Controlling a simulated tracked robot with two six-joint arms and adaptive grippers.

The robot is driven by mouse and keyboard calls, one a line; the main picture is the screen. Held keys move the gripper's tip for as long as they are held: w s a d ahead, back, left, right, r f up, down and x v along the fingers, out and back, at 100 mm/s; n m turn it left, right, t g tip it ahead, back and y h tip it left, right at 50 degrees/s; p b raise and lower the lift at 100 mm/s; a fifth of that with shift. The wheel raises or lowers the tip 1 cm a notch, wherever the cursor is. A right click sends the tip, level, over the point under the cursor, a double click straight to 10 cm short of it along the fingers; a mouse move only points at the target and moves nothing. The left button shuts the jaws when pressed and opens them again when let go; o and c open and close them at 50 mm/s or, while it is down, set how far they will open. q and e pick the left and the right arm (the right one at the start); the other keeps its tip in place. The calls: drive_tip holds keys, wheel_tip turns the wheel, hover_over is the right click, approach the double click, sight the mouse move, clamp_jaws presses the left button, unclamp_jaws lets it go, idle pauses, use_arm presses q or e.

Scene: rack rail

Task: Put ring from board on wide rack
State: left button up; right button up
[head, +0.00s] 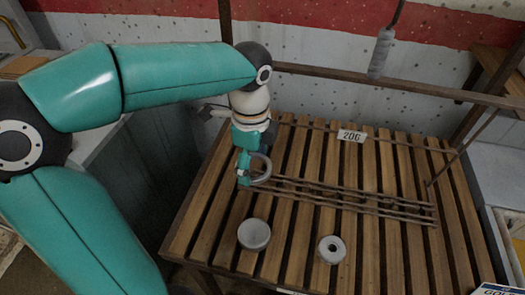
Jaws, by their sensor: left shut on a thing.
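A grey ring (268,169) is held in my left gripper (245,168), which is shut on its left side. The ring is tilted, with its open middle showing. It is by the left end of a low rack of thin dark rails (360,204) that runs to the right across a slatted wooden top (205,215). I cannot tell whether the ring touches the rails. I cannot tell which part is the board. My right gripper is not in view.
A grey round cup (254,234) and a thick grey disc with a central hole (331,249) rest on the slats in front of the rails. A "206" plate (351,136) is at the back. A grey cylinder (380,53) hangs above the back edge. The right-hand front slats are clear.

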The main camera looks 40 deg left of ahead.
use_arm(q)
drive_tip(key=shift+w+a+f+b, duration=0.4)
drive_tip(key=shift+w+f, duration=0.2)
drive_tip(key=shift+f, duration=0.05)
drive_tip(key=shift+w+a+f+b, duration=0.35)
drive_tip(key=shift+w+f+b, duration=0.05)
drive_tip(key=shift+w+f, duration=0.2)
drive_tip(key=shift+f+b, duration=0.4)
drive_tip(key=shift+f, duration=0.45)
drive_tip(key=shift+f, duration=0.15)
drive_tip(key=shift+f+b, duration=1.05)
drive_tip(key=shift+f, duration=0.2)
drive_tip(key=o, duration=1.1)
drive_tip(key=shift+c, duration=0.2)
